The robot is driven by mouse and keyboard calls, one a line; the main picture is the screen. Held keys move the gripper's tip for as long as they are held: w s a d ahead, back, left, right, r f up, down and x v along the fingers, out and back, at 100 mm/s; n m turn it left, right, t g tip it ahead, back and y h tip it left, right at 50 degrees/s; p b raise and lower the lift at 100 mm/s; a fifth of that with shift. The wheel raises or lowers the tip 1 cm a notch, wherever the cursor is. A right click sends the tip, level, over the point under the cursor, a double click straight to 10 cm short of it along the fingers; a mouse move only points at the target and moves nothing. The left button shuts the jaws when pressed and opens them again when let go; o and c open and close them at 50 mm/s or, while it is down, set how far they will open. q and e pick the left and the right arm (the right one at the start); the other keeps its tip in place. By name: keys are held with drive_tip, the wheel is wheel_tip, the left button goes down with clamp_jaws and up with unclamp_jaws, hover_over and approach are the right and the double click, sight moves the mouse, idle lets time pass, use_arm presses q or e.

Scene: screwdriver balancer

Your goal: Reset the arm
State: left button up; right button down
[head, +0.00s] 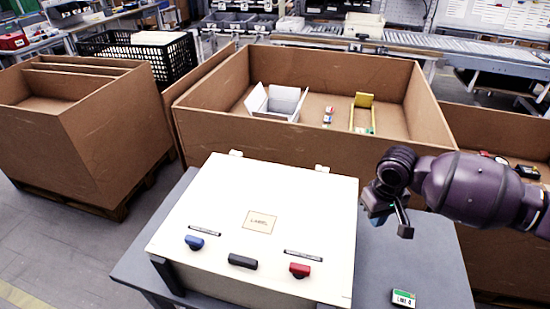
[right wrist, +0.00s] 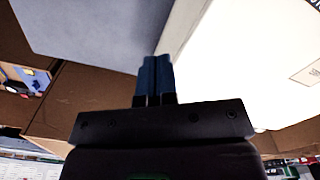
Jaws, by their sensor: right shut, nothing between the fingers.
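My right arm (head: 470,188) comes in from the right in the head view. Its right gripper (head: 390,222) hangs over the grey table, just right of the white box (head: 210,205). In the right wrist view its two blue fingertips (right wrist: 157,75) are together with nothing between them. The white box's edge fills the right of that view (right wrist: 245,65), and the grey table top (right wrist: 90,25) lies at upper left. My left gripper is not in view.
The white box carries blue (head: 194,242), black (head: 243,262) and red (head: 299,270) knobs and a label. A small green-edged card (head: 403,298) lies on the grey table (head: 440,265). Large cardboard bins (head: 300,65) stand behind and to the left.

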drive_tip(key=w+a+r+n+t+y, duration=0.7)
drive_tip(key=w+a+t, duration=0.1)
drive_tip(key=a+t, duration=0.25)
drive_tip(key=s+d+f+m+h+b, duration=0.1)
drive_tip(key=s+d+f+m+h, duration=0.1)
drive_tip(key=s+f, duration=0.6)
drive_tip(key=s+d+f+m+h+b, duration=0.1)
drive_tip(key=s+d+f+m+h, duration=0.1)
drive_tip(key=s+d+f+m, duration=0.2)
drive_tip(key=s+d+f+m+t+h+b, duration=0.1)
drive_tip(key=s+d+f+m+h, duration=0.2)
drive_tip(key=s+d+f, duration=0.5)
drive_tip(key=s+f, duration=0.4)
drive_tip(key=s, duration=0.4)
drive_tip(key=shift+d, duration=0.25)
drive_tip(key=c, duration=1.8)
unclamp_jaws()
drive_tip(key=shift+s, duration=0.1)
drive_tip(key=shift+c, duration=0.2)
